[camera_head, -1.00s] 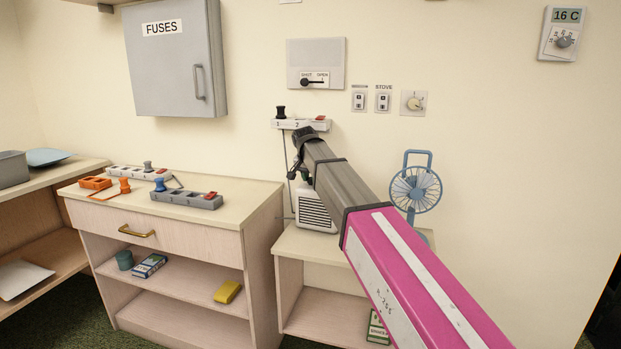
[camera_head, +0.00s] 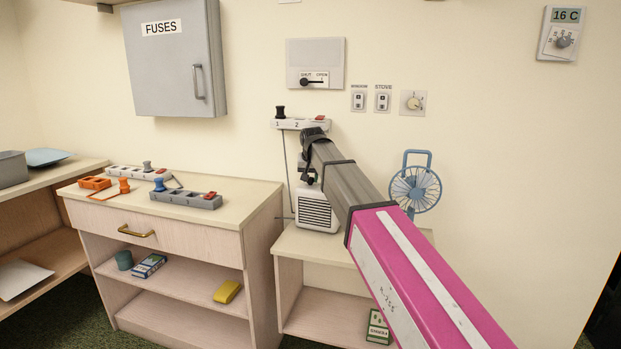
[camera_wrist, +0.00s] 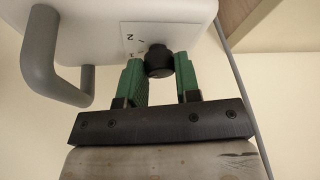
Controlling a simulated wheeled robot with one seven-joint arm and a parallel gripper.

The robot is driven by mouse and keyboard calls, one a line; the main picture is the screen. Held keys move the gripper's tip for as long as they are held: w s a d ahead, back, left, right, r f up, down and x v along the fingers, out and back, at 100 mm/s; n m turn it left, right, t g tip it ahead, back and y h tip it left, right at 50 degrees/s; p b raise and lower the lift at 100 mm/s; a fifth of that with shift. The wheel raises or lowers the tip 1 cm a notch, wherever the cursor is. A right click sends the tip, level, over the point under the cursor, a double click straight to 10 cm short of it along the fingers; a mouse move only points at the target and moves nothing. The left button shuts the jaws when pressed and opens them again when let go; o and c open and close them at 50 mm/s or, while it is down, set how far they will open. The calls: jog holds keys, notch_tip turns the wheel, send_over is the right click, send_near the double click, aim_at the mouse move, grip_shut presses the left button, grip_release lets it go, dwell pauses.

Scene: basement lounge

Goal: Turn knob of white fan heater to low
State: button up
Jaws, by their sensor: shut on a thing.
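The white fan heater (camera_head: 316,217) stands on the low shelf unit against the wall. My arm hides part of its top in the head view. In the wrist view the heater's white body (camera_wrist: 110,18) fills the top, with a grey handle (camera_wrist: 57,68) at left. Its round black knob (camera_wrist: 158,60) sits beside a pale dial plate with a "2" and other small marks. My gripper (camera_wrist: 160,66) has a green finger on each side of the knob and is shut on it. The knob's pointer cannot be made out.
A blue fan (camera_head: 415,188) stands right of the heater, close to my arm. A power strip (camera_head: 301,124) is on the wall above the heater, and a cord hangs from it. A drawer cabinet (camera_head: 240,205) with power strips stands at left.

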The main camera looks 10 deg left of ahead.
jog(key=o, duration=0.9)
jog(key=v, duration=1)
jog(key=shift+s+r, duration=0.2)
jog(key=shift+r, duration=0.15)
